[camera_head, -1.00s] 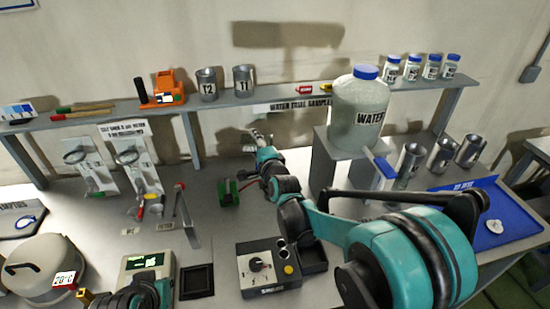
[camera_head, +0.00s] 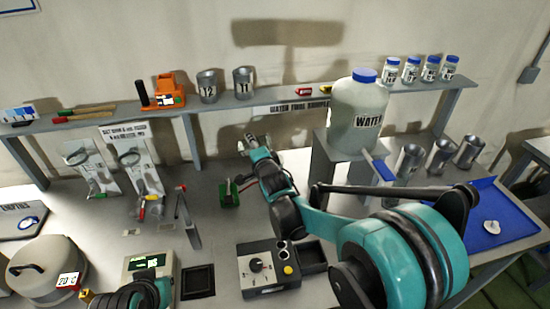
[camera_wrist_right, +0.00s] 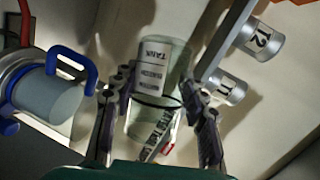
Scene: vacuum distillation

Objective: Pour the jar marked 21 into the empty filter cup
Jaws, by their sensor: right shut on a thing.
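My right gripper (camera_wrist_right: 152,112) is shut on a clear jar (camera_wrist_right: 170,55) with a white printed label, held between both fingers. The label appears upside down in the right wrist view, and I cannot make out a 21 on it. In the head view my right gripper (camera_head: 245,145) is in front of the shelf, left of the water bottle, and the jar there is too small to make out. I cannot tell which vessel is the filter cup. A grey cylinder with blue handles (camera_wrist_right: 50,100) is left of the jar in the wrist view. My left gripper's fingertips are not visible.
Metal cups T2 (camera_head: 208,87) and T1 (camera_head: 243,82) stand on the shelf. A large water bottle (camera_head: 358,112) stands on a raised block. Several metal cups (camera_head: 440,158) and a blue tray (camera_head: 495,220) are at right. A control box (camera_head: 262,270) sits in front.

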